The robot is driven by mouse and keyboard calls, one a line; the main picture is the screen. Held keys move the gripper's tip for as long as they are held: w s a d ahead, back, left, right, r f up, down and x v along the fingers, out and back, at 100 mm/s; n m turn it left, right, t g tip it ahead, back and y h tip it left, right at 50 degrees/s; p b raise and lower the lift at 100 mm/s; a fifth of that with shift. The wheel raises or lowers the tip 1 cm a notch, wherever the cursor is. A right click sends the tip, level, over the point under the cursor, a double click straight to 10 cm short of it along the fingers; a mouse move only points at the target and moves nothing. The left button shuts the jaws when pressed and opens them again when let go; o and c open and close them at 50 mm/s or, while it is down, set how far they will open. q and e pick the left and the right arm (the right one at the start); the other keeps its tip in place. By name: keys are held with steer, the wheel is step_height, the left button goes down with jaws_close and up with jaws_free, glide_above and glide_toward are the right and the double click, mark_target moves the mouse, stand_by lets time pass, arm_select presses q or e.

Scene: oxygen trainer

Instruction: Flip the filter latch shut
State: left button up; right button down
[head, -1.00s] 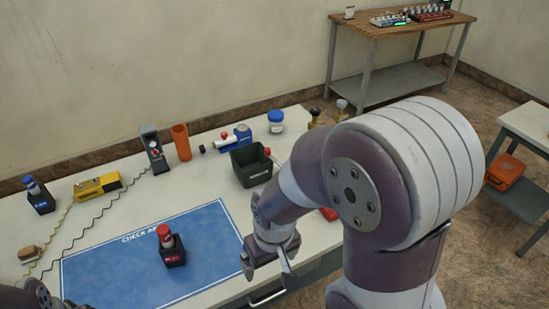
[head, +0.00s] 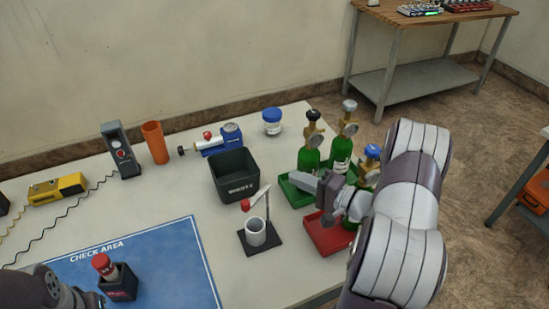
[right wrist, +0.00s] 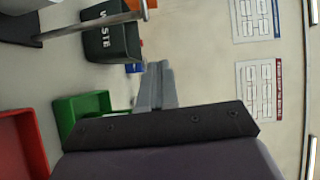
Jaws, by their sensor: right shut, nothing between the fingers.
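A small stand (head: 262,240) with a black base holds an upright light-grey cup (head: 256,231). A thin post beside it carries a raised, slanting lever with a red tip (head: 246,204); this looks like the filter latch, standing clear above the cup. Part of this stand shows at the top left of the right wrist view (right wrist: 88,23). My right gripper (head: 299,180) is right of the lever and above the trays, apart from it. Its fingers, also in the right wrist view (right wrist: 157,75), are shut and empty. My left arm shows at the lower left, its fingers out of view.
A dark waste bin (head: 234,176) stands behind the stand. A green tray (head: 288,193) and a red tray (head: 325,240) with green gas bottles (head: 309,158) lie to the right. A blue clamp-like device (head: 211,147) lies behind.

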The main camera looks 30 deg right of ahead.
mark_target(256, 194)
steer(key=a+x, duration=0.1)
steer(key=x, duration=0.8)
steer(key=shift+r+p, duration=0.4)
steer(key=shift+r, duration=0.1)
steer(key=shift+s, duration=0.1)
steer(key=shift+a, duration=0.15)
steer(key=shift+s+a+n+g+y+p, duration=0.1)
steer(key=shift+a+n+g+y+p, duration=0.35)
steer(key=shift+a+n+g+y, duration=0.85)
steer(key=shift+s+a+n+g+y+p, duration=0.1)
steer(key=shift+a+n+g+y+p, duration=0.4)
steer(key=shift+n+g+y, duration=1.45)
steer(key=shift+s+a+n+g+y+p, duration=0.1)
steer(key=shift+a+n+g+y+p, duration=0.3)
steer(key=shift+a+n+g+y, duration=1.2)
